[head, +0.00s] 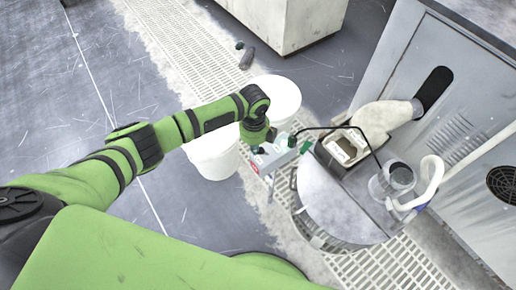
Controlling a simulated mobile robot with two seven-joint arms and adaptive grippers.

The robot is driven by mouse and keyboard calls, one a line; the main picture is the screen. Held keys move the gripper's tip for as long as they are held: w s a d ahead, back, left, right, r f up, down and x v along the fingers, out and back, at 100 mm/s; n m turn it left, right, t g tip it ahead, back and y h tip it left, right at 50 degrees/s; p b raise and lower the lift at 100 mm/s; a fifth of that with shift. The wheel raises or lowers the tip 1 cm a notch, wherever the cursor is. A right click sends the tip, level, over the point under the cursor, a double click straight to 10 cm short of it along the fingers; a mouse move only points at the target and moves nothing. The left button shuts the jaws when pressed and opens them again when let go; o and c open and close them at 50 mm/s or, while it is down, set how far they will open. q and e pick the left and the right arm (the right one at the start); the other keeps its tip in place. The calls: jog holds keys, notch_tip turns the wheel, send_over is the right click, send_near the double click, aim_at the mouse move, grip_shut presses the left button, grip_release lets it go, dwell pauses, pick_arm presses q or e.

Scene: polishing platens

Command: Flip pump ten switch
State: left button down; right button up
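A small grey switch box (273,158) with a red patch and green parts sits at the left side of a round grey drum lid (343,205). A pump unit (347,147) with a beige, open-looking top stands on the lid, and a black cable arches over it. My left arm reaches in from the left, and its dark and green gripper (264,141) is right at the upper left of the box. The fingers are small and overlap the box, so I cannot tell if they touch it or how far apart they are. The switch's position is too small to read. My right gripper is not in view.
A grey machine cabinet (408,62) with a wide hose (386,119) stands at the right. A dark bottle-like object (246,58) lies on the floor grating (186,45). The left floor is clear.

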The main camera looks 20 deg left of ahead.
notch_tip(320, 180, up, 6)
jog(key=p, duration=0.5)
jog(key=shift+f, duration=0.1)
dwell(0.4)
